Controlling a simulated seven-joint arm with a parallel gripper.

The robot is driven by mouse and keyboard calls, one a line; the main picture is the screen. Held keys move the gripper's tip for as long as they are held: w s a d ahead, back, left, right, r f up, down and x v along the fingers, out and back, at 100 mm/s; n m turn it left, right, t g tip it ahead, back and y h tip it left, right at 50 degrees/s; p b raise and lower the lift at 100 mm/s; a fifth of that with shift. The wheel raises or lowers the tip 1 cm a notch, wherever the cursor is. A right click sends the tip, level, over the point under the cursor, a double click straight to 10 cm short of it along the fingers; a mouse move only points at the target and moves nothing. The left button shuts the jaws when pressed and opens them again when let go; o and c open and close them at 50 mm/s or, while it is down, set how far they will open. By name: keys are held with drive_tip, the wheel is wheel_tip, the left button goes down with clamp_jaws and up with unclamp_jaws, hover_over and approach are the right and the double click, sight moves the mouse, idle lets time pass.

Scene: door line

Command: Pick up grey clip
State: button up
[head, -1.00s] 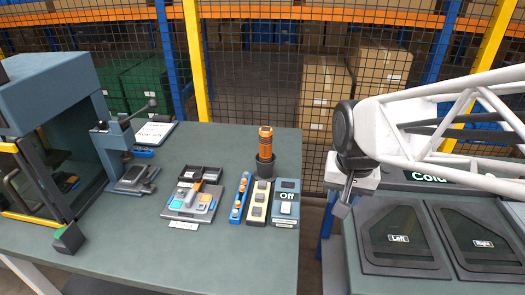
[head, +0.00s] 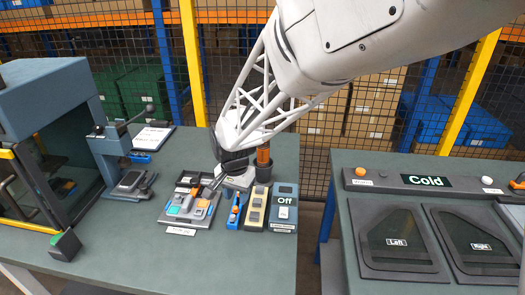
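My gripper (head: 211,187) reaches down over the right side of a grey fixture (head: 169,218) on the green bench. The fixture carries small orange, teal and grey pieces and has a dark frame at its back. I cannot make out a grey clip for sure at this size. The fingers are small and partly merged with the dark parts behind them, so I cannot tell whether they are open or shut, or whether they touch anything.
A blue strip (head: 233,218) with orange pieces lies right of the fixture, beside a yellow-edged panel (head: 254,207) and a panel marked Off (head: 284,214). A dark cup (head: 263,173) with an orange stack stands behind. A press (head: 115,155) stands left.

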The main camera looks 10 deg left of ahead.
sight(233, 216)
drive_tip(key=shift+a+f, duration=0.35)
drive_tip(key=shift+a, duration=0.2)
drive_tip(key=shift+a+f, duration=0.3)
drive_tip(key=shift+a, duration=0.2)
drive_tip(key=shift+f, duration=1.35)
drive_tip(key=shift+w, duration=0.1)
drive_tip(key=shift+d+f, duration=0.15)
drive_tip(key=shift+f, duration=2.4)
clamp_jaws()
